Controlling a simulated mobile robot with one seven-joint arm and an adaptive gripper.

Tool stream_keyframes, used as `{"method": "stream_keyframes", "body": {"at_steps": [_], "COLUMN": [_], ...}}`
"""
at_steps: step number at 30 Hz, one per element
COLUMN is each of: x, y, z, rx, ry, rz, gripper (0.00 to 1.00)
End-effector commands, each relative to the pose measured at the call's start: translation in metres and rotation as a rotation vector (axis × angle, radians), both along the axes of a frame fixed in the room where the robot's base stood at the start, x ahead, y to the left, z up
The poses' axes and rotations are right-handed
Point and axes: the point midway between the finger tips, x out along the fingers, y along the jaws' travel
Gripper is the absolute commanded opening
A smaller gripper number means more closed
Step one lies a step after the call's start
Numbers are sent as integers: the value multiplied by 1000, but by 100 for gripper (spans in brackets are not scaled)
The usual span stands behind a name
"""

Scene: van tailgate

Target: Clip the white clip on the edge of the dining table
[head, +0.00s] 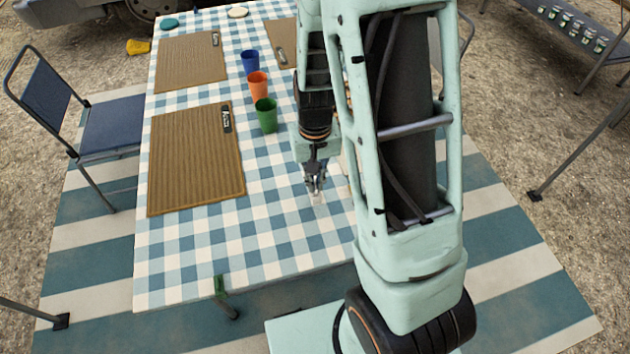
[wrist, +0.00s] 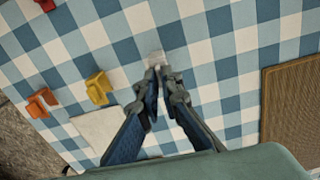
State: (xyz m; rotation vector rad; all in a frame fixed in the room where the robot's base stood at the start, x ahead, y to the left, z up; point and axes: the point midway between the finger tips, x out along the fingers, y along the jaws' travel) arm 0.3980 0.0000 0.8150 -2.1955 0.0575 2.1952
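The white clip (wrist: 156,59) shows as a small pale shape at my fingertips in the wrist view. It is hard to make out against the checked cloth. My gripper (wrist: 163,72) has its two fingertips close together, with the clip between and just beyond them. In the head view my gripper (head: 315,184) points down over the right part of the dining table (head: 285,235), with the pale clip (head: 317,198) below its tips. I cannot tell whether the clip touches the cloth. A green clip (head: 220,286) sits on the table's near edge, left of my gripper.
Blue (head: 250,61), orange (head: 257,84) and green (head: 266,114) cups stand behind left, beside brown placemats (head: 196,165). A chair (head: 110,127) stands left.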

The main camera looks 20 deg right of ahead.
Motion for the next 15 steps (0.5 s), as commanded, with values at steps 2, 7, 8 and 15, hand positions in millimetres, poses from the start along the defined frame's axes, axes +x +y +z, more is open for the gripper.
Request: {"method": "stream_keyframes", "body": {"at_steps": [2, 7, 8, 15], "x": [0, 0, 0, 0], "y": [0, 0, 0, 0], "z": [13, 27, 27, 26], "rx": [0, 0, 0, 0], "ry": [-1, -1, 0, 0], "rz": [0, 0, 0, 0], "gripper": [0, 0, 0, 0]}}
